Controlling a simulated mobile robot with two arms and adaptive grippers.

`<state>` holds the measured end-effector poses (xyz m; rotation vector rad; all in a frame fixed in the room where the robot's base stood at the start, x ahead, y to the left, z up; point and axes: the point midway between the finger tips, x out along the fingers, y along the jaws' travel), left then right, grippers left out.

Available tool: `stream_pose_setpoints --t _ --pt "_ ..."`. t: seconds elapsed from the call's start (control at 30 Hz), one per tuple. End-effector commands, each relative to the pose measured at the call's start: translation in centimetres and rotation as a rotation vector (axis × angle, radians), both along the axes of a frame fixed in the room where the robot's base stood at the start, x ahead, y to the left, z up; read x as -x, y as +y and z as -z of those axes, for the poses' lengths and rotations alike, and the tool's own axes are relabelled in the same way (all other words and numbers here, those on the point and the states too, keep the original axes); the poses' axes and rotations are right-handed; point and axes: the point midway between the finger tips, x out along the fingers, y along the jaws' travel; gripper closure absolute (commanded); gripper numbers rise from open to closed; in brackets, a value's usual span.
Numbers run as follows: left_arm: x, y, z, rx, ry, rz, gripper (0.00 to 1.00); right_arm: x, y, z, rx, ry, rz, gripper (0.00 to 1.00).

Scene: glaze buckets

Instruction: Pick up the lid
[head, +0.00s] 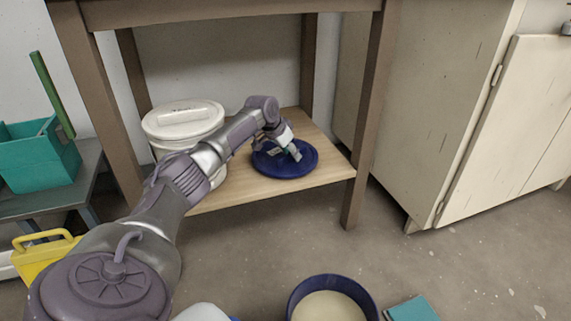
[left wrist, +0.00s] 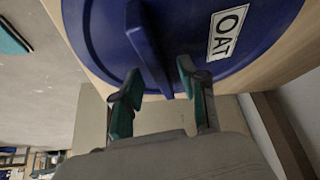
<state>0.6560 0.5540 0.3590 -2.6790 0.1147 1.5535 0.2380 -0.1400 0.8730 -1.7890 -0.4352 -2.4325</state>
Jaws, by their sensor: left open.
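The blue round lid (head: 301,166) lies on the lower wooden shelf of the table in the head view. In the left wrist view the lid (left wrist: 100,35) fills the top, with a raised bar handle (left wrist: 146,45) and a white label reading "OAT". My left gripper (head: 290,153) is over the lid. In the left wrist view its two teal-padded fingers (left wrist: 158,90) are apart, one on each side of the handle's near end. I cannot tell whether they touch it. My right gripper is not in view.
A white lidded bucket (head: 182,121) stands on the shelf (head: 240,190) left of the lid, partly behind my arm. Table legs (head: 368,130) flank the shelf. A blue-rimmed open bucket (head: 331,302) stands on the floor in front. A cream cabinet (head: 430,110) is at right.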

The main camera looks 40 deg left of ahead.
Motion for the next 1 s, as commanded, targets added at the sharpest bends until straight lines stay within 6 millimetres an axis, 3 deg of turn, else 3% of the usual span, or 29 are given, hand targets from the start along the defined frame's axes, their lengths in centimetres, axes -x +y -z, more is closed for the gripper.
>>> stream_pose_setpoints --t 0.23,0.5,1.0 --pt "-0.06 0.00 -0.01 0.000 0.000 0.000 0.59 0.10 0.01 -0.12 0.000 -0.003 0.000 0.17" --pt "-0.05 0.00 -0.01 0.000 0.000 0.000 1.00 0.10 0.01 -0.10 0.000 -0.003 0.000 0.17" --pt "-0.07 0.00 -0.65 0.000 -0.001 0.000 1.00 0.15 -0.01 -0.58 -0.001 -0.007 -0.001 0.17"
